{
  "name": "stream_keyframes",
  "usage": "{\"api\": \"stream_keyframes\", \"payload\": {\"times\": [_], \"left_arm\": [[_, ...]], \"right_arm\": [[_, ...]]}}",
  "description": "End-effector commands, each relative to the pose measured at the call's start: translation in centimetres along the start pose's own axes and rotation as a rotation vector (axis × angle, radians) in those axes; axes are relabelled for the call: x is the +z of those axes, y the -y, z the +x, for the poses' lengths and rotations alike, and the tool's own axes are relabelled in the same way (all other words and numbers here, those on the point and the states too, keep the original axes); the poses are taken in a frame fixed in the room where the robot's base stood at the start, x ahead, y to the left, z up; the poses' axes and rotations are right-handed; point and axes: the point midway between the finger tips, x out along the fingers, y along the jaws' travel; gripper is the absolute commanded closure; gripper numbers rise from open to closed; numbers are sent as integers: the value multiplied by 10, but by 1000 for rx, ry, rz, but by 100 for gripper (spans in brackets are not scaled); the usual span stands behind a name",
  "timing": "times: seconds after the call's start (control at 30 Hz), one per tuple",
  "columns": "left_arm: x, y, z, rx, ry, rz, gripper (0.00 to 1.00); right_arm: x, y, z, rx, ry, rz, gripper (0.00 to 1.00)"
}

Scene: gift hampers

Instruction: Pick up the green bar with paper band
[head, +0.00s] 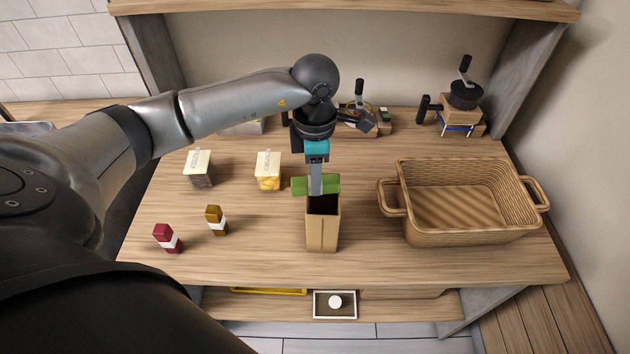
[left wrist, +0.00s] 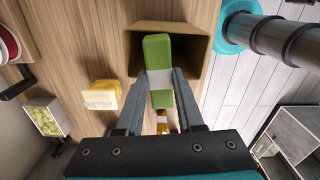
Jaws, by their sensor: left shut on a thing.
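The green bar with paper band (head: 331,184) is held in my left gripper (head: 316,186), just above the open top of a brown paper bag (head: 322,232). In the left wrist view the green bar (left wrist: 157,55) sits between the two fingers of my left gripper (left wrist: 160,82), which are shut on its white paper band (left wrist: 161,80). The bag's open mouth (left wrist: 196,45) shows behind the bar in that view. The bar lies roughly level across the gripper. My right gripper is not in view.
A wicker basket (head: 407,225) stands to the right. A red bar (head: 164,234) and a brown bar (head: 213,215) stand at the front left. Two filled bags with cream tops, one dark (head: 200,180) and one yellow (head: 268,181), stand behind. Grinders (head: 465,97) stand at the back.

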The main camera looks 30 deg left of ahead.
Motion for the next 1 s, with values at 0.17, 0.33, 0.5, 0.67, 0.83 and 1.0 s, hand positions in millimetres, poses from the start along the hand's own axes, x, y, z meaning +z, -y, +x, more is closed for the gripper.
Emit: {"api": "stream_keyframes", "payload": {"times": [0.17, 0.33, 0.5, 0.67, 0.83, 1.0], "left_arm": [[0, 0, -3, 1, 1, 0, 100], [1, -1, -19, 4, 3, 0, 100], [1, -2, -55, 8, 5, -1, 100], [1, -2, -107, 8, 7, 0, 100], [0, -1, -155, 6, 3, 0, 100], [0, -1, -182, 3, 2, -1, 100]], "right_arm": [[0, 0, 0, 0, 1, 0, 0], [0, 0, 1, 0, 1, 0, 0], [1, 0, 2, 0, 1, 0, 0], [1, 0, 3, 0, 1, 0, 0], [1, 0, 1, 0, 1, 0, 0], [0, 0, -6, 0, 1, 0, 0]]}}
